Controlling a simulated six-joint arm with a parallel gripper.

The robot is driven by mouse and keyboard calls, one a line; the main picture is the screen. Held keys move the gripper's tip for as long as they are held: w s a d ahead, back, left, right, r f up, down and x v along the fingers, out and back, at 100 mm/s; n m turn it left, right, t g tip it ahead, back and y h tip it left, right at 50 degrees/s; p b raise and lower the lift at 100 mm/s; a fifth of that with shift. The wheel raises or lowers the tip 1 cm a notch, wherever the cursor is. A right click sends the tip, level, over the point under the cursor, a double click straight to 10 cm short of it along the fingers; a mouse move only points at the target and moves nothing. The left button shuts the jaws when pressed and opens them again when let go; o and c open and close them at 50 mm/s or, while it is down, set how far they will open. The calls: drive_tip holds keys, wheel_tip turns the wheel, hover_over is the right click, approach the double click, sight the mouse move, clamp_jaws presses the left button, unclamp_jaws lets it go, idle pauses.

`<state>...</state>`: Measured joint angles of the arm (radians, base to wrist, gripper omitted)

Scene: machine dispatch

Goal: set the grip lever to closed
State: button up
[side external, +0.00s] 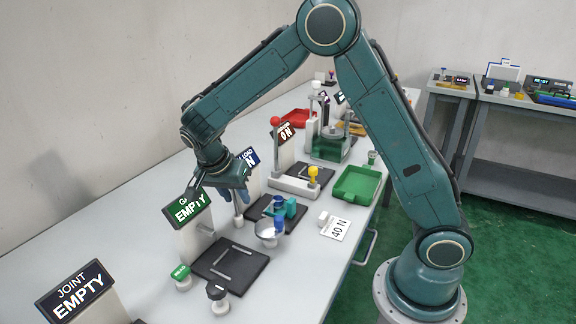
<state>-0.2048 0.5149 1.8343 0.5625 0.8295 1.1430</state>
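I cannot tell for sure which control is the grip lever. My gripper (238,194) points down at the left-middle of the bench, in front of a blue sign (250,158) that it partly hides. A pale upright post (239,213) stands directly below its fingers; whether they touch it is unclear. Just right of it, a teal clamp-like part with a blue knob (279,202) stands on a black plate, with a silver round part (268,232) at its front. The finger gap is too small to read. Another upright lever with a red ball (276,121) stands farther back.
A green sign reading EMPTY (190,211) stands close left of my gripper. A black plate (230,265), a green knob (180,272) and a black knob (217,293) lie nearer. A "40 N" card (336,229), green tray (357,184) and yellow knob (313,172) are to the right.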

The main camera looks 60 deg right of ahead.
drive_tip(key=shift+o, duration=0.5)
drive_tip(key=shift+r, duration=0.1)
drive_tip(key=v, duration=1.3)
drive_tip(key=shift+a+r, duration=0.15)
drive_tip(key=shift+r, duration=0.15)
drive_tip(key=shift+d, duration=0.3)
drive_tip(key=c, duration=0.9)
drive_tip(key=shift+d+r, duration=0.15)
drive_tip(key=shift+d, duration=0.2)
clamp_jaws()
drive_tip(key=s+d+r+t+y, duration=0.1)
drive_tip(key=s+d+t+y, duration=0.15)
drive_tip(key=s+d, duration=0.4)
drive_tip(key=shift+s+a+r+t+y, duration=0.1)
drive_tip(key=shift+s+a+t+y, duration=0.1)
drive_tip(key=shift+s+t+y, duration=0.45)
drive_tip(key=shift+s+a+f+t+y, duration=0.1)
drive_tip(key=shift+s+a+t+y, duration=0.15)
drive_tip(key=shift+s, duration=0.85)
drive_tip(key=shift+s+a+r+t+y, duration=0.15)
drive_tip(key=shift+s+t+y, duration=0.3)
drive_tip(key=shift+s, duration=0.4)
